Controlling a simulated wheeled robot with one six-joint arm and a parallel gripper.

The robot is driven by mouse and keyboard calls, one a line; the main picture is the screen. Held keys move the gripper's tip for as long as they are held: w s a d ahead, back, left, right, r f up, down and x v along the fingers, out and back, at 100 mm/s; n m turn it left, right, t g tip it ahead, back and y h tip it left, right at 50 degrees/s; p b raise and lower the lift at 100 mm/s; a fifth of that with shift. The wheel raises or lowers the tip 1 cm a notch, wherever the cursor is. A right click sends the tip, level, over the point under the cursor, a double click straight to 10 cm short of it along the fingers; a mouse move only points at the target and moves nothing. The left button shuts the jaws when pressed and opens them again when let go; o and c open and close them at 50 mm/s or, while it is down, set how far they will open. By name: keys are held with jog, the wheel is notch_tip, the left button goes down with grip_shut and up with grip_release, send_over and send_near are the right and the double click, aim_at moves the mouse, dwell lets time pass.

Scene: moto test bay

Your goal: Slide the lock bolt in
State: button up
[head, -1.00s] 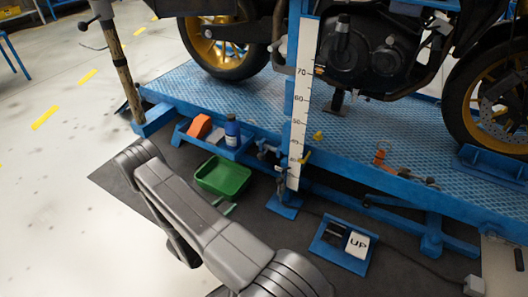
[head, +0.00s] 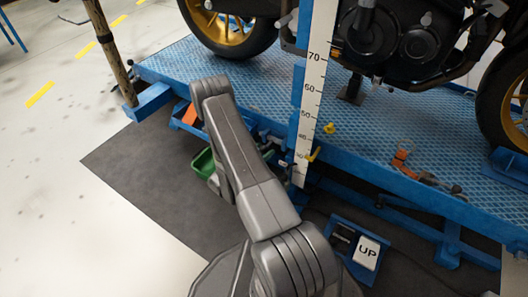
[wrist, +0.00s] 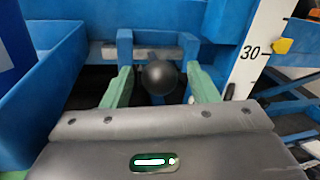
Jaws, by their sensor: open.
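In the wrist view a round black knob (wrist: 160,78) sits between the two green fingers of my gripper (wrist: 161,84). The fingers are open, one on each side of the knob, with a visible gap on both sides. Behind the knob a grey metal bar (wrist: 146,51), which looks like the lock bolt, lies across blue brackets (wrist: 125,46). How the knob joins the bar is hidden.
A white ruler (head: 314,75) with a yellow pointer (head: 314,154) stands right of the knob. A blue tray wall (wrist: 62,65) is close on the left. A green bin (head: 203,164) is partly behind my arm. The UP pedal (head: 367,252) is on the floor mat.

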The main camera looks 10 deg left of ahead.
jog(key=shift+w+d, duration=0.3)
jog(key=shift+w, duration=0.2)
grip_shut()
jog(key=shift+s+d, duration=0.3)
jog(key=shift+d, duration=0.55)
jog(key=shift+s+d, duration=0.35)
jog(key=shift+d, duration=0.55)
jog(key=shift+s+d, duration=0.3)
jog(key=shift+d, duration=0.55)
grip_release()
jog(key=shift+d, duration=0.1)
